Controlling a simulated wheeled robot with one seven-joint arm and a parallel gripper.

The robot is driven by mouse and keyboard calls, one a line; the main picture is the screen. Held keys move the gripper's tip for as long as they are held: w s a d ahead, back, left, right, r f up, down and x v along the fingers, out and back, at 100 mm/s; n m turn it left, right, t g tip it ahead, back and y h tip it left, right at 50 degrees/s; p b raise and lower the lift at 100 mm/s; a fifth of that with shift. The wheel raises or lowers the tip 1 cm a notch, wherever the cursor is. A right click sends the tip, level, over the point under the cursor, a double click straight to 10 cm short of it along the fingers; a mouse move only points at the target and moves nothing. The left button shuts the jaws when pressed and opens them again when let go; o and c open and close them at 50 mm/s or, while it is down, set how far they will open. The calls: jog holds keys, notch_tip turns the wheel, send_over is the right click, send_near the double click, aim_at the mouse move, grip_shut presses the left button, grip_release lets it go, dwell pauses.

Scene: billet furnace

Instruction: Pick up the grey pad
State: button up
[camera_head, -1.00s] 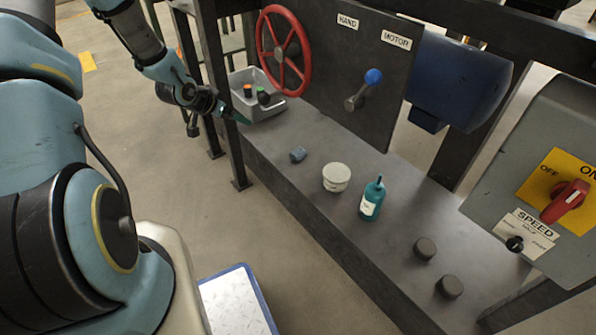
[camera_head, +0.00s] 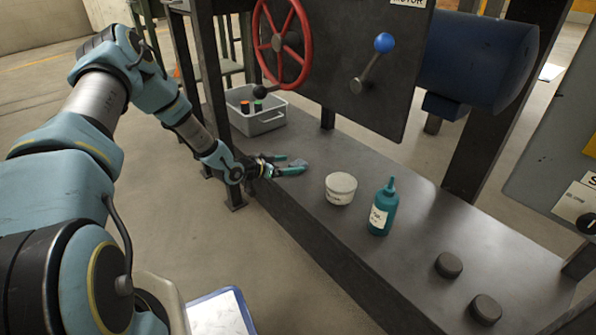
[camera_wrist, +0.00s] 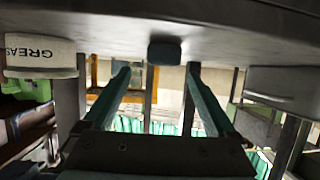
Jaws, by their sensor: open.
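The grey pad is a small blue-grey block on the dark bench top. In the head view the pad (camera_head: 302,163) shows just at my fingertips, partly hidden by them. In the wrist view, which is upside down, the pad (camera_wrist: 165,51) sits between the lines of the two fingers, a little past their tips. My gripper (camera_head: 288,164) is open, low over the bench, reaching in from the left with teal fingers. It also shows in the wrist view (camera_wrist: 158,70), with nothing between the fingers.
A white grease tub (camera_head: 341,188) stands right of the pad, with a teal bottle (camera_head: 382,210) beyond it. A grey bin (camera_head: 262,121) with small items stands behind my gripper, below a red handwheel (camera_head: 282,42). Two dark round pieces (camera_head: 449,264) (camera_head: 486,308) lie at the bench's right.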

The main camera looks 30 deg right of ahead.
aim_at(299, 163)
jog(key=b+x, duration=0.1)
jog(key=x, duration=0.1)
jog(key=b+x, duration=0.1)
jog(key=x, duration=0.2)
jog(key=shift+w+a+f+b, duration=0.15)
jog(key=shift+f+b, duration=0.15)
jog(key=shift+b, duration=0.1)
jog(key=shift+w+d, duration=0.1)
jog(key=shift+d, duration=0.2)
jog(key=c, duration=1.4)
jog(key=shift+r, duration=0.1)
